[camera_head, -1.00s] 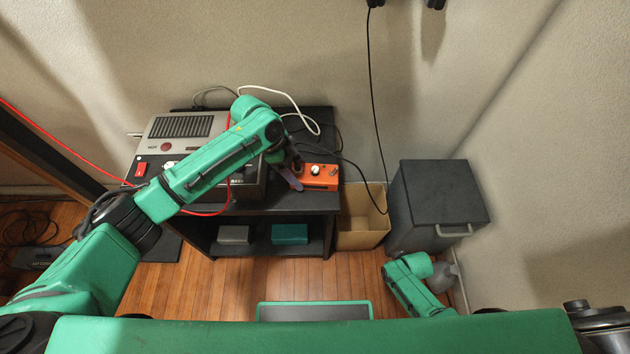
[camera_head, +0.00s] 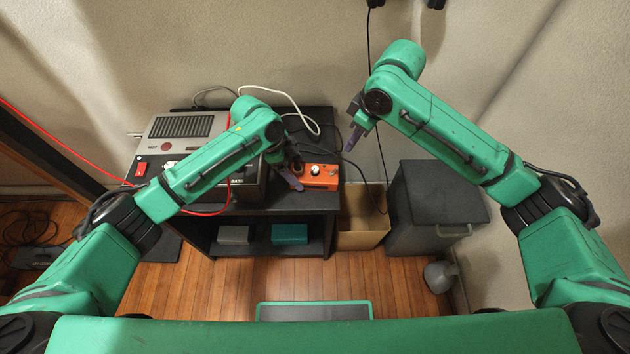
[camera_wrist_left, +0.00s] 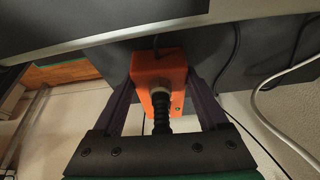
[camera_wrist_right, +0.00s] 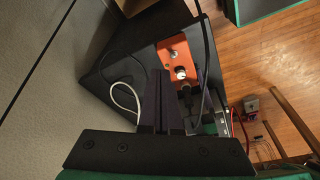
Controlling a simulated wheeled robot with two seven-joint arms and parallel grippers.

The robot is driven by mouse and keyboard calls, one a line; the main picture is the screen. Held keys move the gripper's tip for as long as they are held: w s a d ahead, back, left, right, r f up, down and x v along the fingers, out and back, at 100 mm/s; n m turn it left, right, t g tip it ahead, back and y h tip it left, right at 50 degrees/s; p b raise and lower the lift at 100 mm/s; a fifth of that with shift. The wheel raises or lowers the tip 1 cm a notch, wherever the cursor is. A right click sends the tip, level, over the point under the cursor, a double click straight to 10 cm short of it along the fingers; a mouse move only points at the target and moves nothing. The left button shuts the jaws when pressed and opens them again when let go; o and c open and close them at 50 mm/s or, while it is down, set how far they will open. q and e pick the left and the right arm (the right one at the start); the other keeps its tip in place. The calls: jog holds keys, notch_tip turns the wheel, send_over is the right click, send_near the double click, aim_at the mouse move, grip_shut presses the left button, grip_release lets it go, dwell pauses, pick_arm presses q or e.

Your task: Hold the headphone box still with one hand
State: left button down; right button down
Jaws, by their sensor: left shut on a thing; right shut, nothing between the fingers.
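The headphone box is a small orange box (camera_head: 322,181) with a light knob on top, near the right end of the black shelf unit. My left gripper (camera_head: 294,179) is shut on it; in the left wrist view the orange box (camera_wrist_left: 150,68) sits between the two fingers. A black ribbed plug (camera_wrist_left: 162,112) lines up with a silver socket on the box's face. My right gripper (camera_head: 353,140) is shut and empty, above and to the right of the box. In the right wrist view the box (camera_wrist_right: 168,52) lies beyond its closed fingers (camera_wrist_right: 156,85).
A grey-black device (camera_head: 185,127) with a red switch stands left of the box on the black shelf unit (camera_head: 300,200). White, black and red cables run around it. An open cardboard bin (camera_head: 360,238) and a dark lidded bin (camera_head: 435,190) stand to the right.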

jog(key=shift+n, duration=0.3)
jog(key=shift+s+d+f, duration=0.1)
jog(key=shift+s+f, duration=0.1)
jog(key=shift+f, duration=0.75)
jog(key=shift+s+f, duration=0.2)
jog(key=shift+f, duration=0.7)
jog(key=shift+s+d+f, duration=0.1)
jog(key=shift+s+f, duration=0.1)
jog(key=shift+f, duration=0.75)
jog(key=shift+a+f, duration=0.1)
jog(key=x, duration=0.3)
jog(key=shift+s+d+f, duration=0.15)
jog(key=shift+s+d, duration=0.05)
jog(key=shift+d, duration=0.1)
